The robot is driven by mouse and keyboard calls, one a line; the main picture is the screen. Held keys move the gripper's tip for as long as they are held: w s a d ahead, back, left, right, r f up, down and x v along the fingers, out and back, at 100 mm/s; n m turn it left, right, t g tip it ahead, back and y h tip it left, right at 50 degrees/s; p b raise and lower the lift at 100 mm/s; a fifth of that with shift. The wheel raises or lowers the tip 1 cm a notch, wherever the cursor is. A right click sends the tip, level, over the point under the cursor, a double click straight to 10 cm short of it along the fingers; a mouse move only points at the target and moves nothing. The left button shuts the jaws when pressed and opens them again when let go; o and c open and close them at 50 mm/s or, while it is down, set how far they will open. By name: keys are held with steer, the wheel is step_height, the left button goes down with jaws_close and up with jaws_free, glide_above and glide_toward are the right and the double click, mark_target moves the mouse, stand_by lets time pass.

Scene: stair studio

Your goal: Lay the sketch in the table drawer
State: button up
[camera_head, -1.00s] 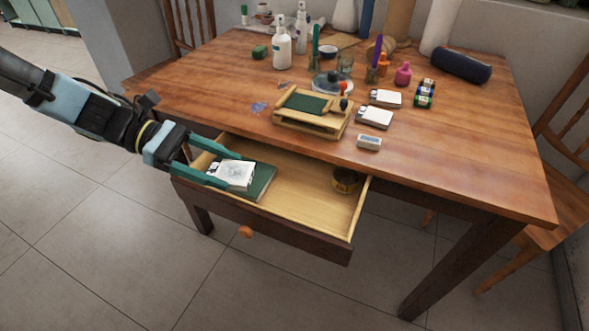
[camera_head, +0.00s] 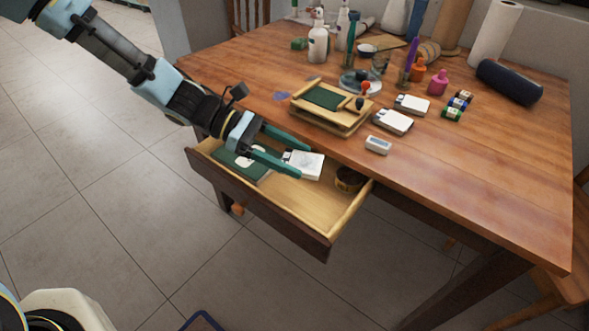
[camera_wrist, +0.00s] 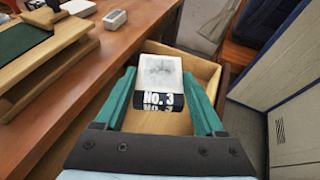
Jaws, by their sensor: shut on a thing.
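The sketch (camera_head: 306,165) is a small white sheet or pad with a faint grey drawing; its black end band reads "NO. 3" in the wrist view (camera_wrist: 160,72). My gripper (camera_head: 304,161) is shut on it, with a green finger along each side. The open table drawer (camera_head: 286,203) has pale wood inside and a dark front. The sketch is over the drawer's middle, inside its outline; whether it touches the floor cannot be told. My gripper also shows in the wrist view (camera_wrist: 161,85).
A dark green book (camera_head: 236,166) lies in the drawer's left part, and a round dark tin (camera_head: 349,178) sits at its right end. The tabletop edge overhangs the drawer's back. A wooden tray (camera_head: 326,117), white cards (camera_head: 393,121) and an eraser (camera_head: 378,145) lie near that edge.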

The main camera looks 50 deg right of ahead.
steer(key=shift+f, duration=2.35)
steer(key=shift+f, duration=0.35)
steer(key=shift+f, duration=0.25)
steer(key=o, duration=1.4)
steer(key=shift+c, duration=0.2)
steer(key=shift+r, duration=0.2)
steer(key=v, duration=0.7)
steer(key=b+v, duration=0.1)
steer(key=v, duration=0.3)
steer(key=shift+r, duration=0.45)
steer(key=shift+w+a+r, duration=0.2)
steer(key=shift+w+r, duration=0.05)
steer(key=shift+w, duration=0.25)
